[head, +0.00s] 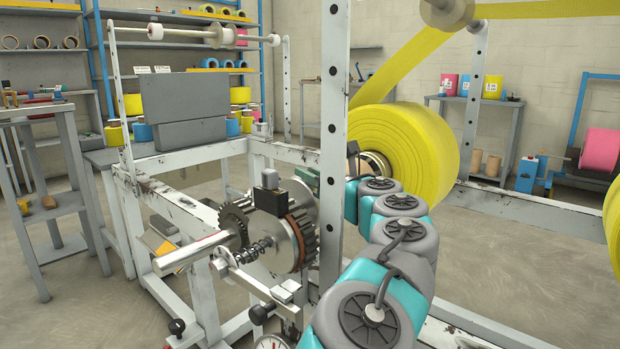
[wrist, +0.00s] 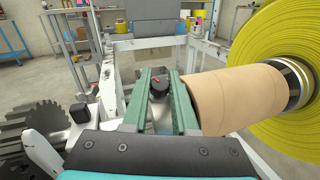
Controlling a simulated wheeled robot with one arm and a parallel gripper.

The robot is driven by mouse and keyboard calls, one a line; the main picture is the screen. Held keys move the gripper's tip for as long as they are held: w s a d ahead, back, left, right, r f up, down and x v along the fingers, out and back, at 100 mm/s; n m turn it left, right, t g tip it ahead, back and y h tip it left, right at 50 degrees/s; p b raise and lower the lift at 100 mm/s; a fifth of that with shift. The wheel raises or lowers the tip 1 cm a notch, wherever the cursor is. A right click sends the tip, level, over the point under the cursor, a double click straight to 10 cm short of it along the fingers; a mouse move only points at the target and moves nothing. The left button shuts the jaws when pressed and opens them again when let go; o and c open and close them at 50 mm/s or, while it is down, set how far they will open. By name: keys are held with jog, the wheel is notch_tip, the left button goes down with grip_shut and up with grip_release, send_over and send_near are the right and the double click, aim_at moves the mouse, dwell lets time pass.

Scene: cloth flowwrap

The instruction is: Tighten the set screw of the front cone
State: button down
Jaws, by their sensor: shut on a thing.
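My gripper (wrist: 160,100) has two green fingers in the wrist view, shut on a dark knob-like thing (wrist: 158,84) with a small red mark on top. What lies below the knob is hidden. In the head view a green part of my gripper (head: 306,178) shows left of the white upright, which covers the rest. A metal cone or collar (wrist: 293,82) sits in the core of the yellow roll (wrist: 268,45), right of my gripper and apart from it. It also shows in the head view (head: 376,164). I cannot make out a set screw on it.
A tan cardboard tube (wrist: 225,95) lies close to the right finger, between it and the roll. A dark gear (wrist: 32,130) is at left. In the head view, the white frame upright (head: 333,110) and gear drum (head: 283,230) stand close to my arm.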

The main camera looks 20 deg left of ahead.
dwell(0.3)
jog(key=c, duration=0.7)
grip_release()
